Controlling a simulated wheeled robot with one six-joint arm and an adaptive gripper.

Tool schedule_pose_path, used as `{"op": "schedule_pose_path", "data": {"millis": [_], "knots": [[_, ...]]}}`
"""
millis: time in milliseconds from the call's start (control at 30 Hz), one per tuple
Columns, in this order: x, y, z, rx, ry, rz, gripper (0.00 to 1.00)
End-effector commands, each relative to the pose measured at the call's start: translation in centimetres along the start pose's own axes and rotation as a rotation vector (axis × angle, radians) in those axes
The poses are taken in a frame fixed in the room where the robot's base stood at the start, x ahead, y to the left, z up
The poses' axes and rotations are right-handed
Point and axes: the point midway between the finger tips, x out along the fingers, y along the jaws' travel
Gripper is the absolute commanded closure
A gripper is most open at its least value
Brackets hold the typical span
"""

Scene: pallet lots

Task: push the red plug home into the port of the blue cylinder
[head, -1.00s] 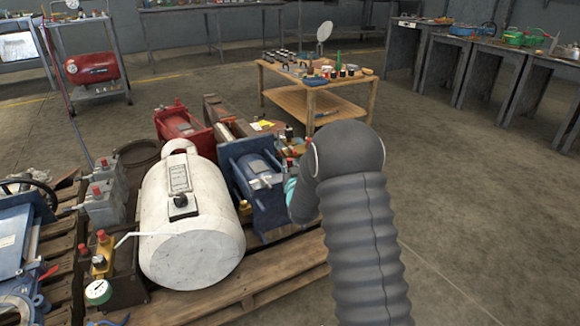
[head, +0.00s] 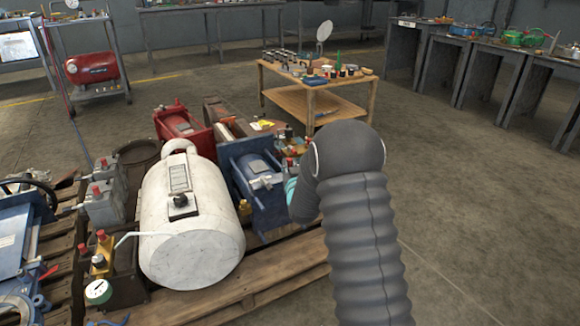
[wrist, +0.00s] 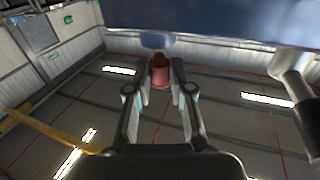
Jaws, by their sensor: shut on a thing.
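The blue cylinder (head: 258,170) stands in a blue frame on the pallet in the head view. Its dark blue underside (wrist: 225,20) fills the top of the wrist view, with a round blue-grey port (wrist: 157,40) projecting from it. My gripper (wrist: 160,80) is shut on the red plug (wrist: 160,70), one finger on each side. The plug is upright in the wrist view, directly below the port. I cannot tell whether the two touch. In the head view my arm hides the plug and most of the gripper.
A pale pipe fitting (wrist: 290,65) is at right in the wrist view. Floor to the right is clear.

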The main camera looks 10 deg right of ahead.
Motion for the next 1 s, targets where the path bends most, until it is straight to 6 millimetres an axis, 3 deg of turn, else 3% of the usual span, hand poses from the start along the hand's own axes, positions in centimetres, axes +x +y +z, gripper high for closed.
{"op": "schedule_pose_path", "data": {"millis": [1000], "knots": [[0.0, 0.0, 2.1, 0.0, -0.001, 0.0, 0.96]]}}
